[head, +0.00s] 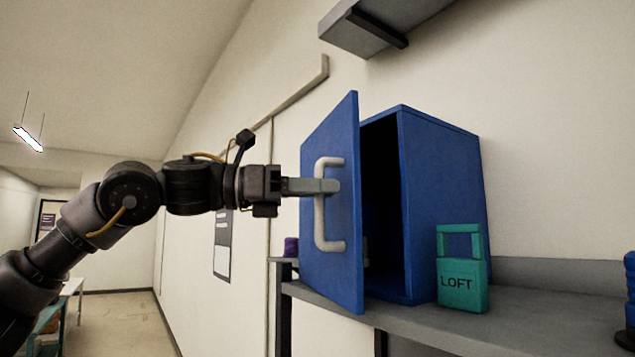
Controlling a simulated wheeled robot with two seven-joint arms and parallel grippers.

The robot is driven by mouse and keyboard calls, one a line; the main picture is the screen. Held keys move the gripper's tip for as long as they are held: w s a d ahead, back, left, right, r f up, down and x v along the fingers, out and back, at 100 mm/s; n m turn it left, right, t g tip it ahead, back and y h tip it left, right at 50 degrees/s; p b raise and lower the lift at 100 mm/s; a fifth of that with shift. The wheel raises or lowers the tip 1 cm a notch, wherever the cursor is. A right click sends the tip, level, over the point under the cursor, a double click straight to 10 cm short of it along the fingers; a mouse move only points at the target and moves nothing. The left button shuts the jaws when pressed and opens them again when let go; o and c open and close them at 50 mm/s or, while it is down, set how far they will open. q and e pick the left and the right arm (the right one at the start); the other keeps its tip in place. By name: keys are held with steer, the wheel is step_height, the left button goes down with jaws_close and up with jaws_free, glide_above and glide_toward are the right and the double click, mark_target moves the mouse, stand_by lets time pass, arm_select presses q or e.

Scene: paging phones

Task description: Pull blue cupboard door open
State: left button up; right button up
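The blue cupboard (440,190) stands on a grey shelf against the wall. Its blue door (343,130) stands partly open, with a dark gap between door and body. A pale, upright, C-shaped handle (320,225) is on the door's outer face. My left gripper (325,186) reaches in from the left, level with the handle's upper part. Its near finger crosses the handle bar, and it appears shut on it; the far finger is hidden. My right gripper is not in view.
A blue object (629,290) is at the right edge. A grey fixture (375,27) hangs above.

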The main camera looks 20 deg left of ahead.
arm_select(q)
steer(key=shift+w, duration=0.1)
jaws_close()
steer(key=shift+a, duration=0.1)
stand_by(0.3)
